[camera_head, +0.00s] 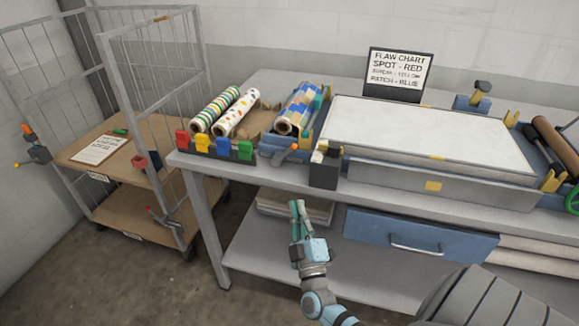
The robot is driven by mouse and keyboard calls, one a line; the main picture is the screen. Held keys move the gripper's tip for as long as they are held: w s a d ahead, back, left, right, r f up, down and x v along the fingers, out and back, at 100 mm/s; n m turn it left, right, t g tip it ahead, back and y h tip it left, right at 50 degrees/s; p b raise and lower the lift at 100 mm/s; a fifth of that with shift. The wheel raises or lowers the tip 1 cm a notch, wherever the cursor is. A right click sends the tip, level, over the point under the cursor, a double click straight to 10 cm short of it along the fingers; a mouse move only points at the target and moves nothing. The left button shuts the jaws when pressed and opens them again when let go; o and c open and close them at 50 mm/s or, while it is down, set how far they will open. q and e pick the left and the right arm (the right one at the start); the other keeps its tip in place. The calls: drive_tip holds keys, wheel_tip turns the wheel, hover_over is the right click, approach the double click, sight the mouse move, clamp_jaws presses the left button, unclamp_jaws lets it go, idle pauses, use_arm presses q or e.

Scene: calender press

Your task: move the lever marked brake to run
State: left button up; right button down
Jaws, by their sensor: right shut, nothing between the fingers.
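My right gripper (297,206) is shut and empty, with teal fingers pointing up. It appears below and in front of the tabletop, apart from the lever. My left gripper is out of view.
A dark block (324,168) stands right of the lever, beside the long white-topped bed (430,135). Coloured clips (213,147) and two patterned rolls (225,110) are to the left. A wire cart (155,150) with other orange-ended handles stands farther left. A blue drawer (420,236) is below the tabletop.

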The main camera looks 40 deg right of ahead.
sight(287, 154)
drive_tip(key=b+x, duration=0.2)
drive_tip(key=x, duration=1.2)
drive_tip(key=shift+f, duration=0.1)
